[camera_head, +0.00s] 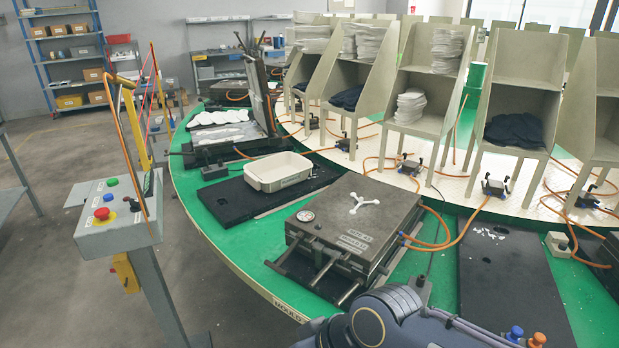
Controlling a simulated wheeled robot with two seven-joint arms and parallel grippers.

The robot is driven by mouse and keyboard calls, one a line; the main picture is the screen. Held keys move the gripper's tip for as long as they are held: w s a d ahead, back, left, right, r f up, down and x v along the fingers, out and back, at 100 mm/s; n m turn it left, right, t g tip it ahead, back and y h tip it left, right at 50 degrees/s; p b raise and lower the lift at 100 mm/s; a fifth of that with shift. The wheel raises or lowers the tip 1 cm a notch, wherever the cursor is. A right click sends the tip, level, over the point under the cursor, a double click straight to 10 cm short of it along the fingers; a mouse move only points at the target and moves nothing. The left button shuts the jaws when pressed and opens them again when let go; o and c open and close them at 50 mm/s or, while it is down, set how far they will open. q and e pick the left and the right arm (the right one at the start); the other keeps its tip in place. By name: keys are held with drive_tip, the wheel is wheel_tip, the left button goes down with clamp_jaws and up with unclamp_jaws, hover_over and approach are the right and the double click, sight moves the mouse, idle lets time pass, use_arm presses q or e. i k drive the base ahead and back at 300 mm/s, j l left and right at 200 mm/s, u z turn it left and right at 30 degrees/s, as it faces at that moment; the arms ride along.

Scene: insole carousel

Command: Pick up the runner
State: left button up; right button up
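The runner (365,203) is a small white piece with three thin arms that end in rounded tips. It lies flat on the lid of a closed dark grey mould (335,222) on the green carousel. Nothing touches it from above and it is fully visible. Part of one of my dark arms shows at the bottom edge, in front of the mould. Neither of my grippers shows in this view.
A white tray (278,171) sits on a black plate left of the mould. An open mould (240,120) stands farther back. Orange hoses run to the mould's right side. A control box (118,212) with buttons stands at the left. Beige shelves (420,95) stand behind.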

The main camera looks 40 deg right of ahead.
sight(361, 200)
drive_tip(key=i+j+z, duration=0.1)
drive_tip(key=i+z, duration=0.2)
drive_tip(key=i, duration=0.25)
drive_tip(key=i+j+z, duration=0.3)
drive_tip(key=i, duration=0.2)
drive_tip(key=i+j+z, duration=0.3)
drive_tip(key=i, duration=0.2)
drive_tip(key=z, duration=2.8)
drive_tip(key=i+j+z, duration=0.35)
drive_tip(key=j, duration=0.3)
